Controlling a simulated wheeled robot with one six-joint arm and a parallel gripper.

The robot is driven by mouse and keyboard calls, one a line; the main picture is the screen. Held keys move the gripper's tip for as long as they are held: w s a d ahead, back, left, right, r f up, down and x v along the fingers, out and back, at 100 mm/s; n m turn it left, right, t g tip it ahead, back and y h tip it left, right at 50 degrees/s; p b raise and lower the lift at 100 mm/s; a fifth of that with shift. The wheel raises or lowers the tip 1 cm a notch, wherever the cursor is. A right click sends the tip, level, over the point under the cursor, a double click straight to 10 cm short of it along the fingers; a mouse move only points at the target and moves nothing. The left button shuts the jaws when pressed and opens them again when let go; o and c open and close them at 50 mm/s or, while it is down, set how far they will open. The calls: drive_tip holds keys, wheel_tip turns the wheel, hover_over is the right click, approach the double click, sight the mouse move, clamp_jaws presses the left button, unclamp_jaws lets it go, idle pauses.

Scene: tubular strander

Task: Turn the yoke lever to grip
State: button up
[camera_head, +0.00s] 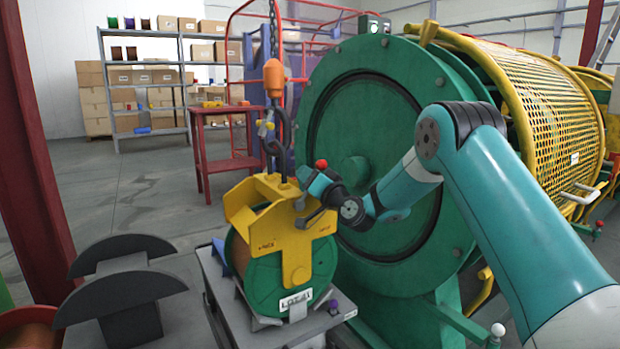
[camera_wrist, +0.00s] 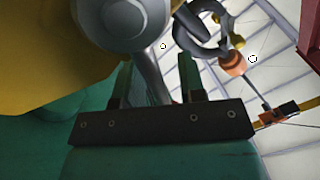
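The yellow yoke (camera_head: 268,215) hangs from a dark hook and chain and straddles a green-flanged spool (camera_head: 277,285) labelled LOT. A grey lever (camera_head: 312,217) sits on the yoke's right side, partly hidden by my gripper (camera_head: 318,190). In the wrist view, the lever's round grey hub (camera_wrist: 118,18) is at the top, and its rod (camera_wrist: 152,80) runs down between my two fingers (camera_wrist: 152,88). The fingers are apart, with gaps visible beside the rod. Whether either touches it is unclear. A red ball knob (camera_head: 321,164) shows just above my gripper; what it belongs to is unclear.
The spool rests on a grey cart (camera_head: 225,300). The large green strander disc (camera_head: 365,130) stands close behind my arm, with a yellow mesh guard (camera_head: 545,105) to the right. The hook (camera_head: 278,130) and chain hang above the yoke. Dark cradles (camera_head: 125,290) stand at left.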

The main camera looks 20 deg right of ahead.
drive_tip(key=b+v, duration=1)
drive_tip(key=v, duration=0.7)
drive_tip(key=shift+s+b, duration=0.2)
drive_tip(key=shift+b, duration=0.15)
